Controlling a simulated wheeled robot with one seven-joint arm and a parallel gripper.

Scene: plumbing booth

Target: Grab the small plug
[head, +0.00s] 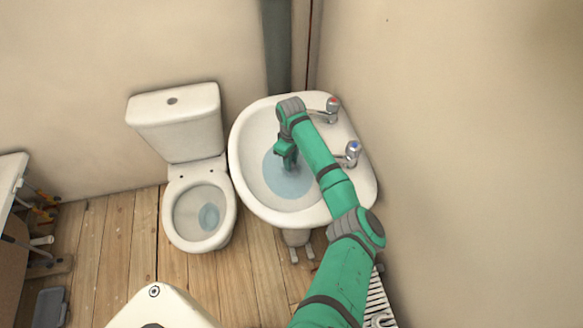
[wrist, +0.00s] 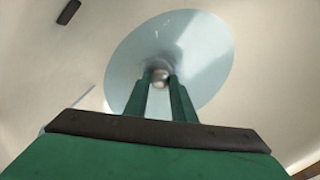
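The small plug (wrist: 160,78) shows in the wrist view as a small round metallic knob between my fingertips. It appears against the blue-grey water in the washbasin. My gripper (head: 287,162) points down into the basin (head: 250,150), over the water, in the head view. In the wrist view the two green fingers of my gripper (wrist: 160,84) stand apart, one on each side of the knob. Whether they touch or squeeze it cannot be made out. The plug is hidden behind my gripper in the head view.
The water (head: 290,186) fills the bottom of the basin. A toilet (head: 198,215) is close on the left. The wall (head: 450,150) is right of the basin.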

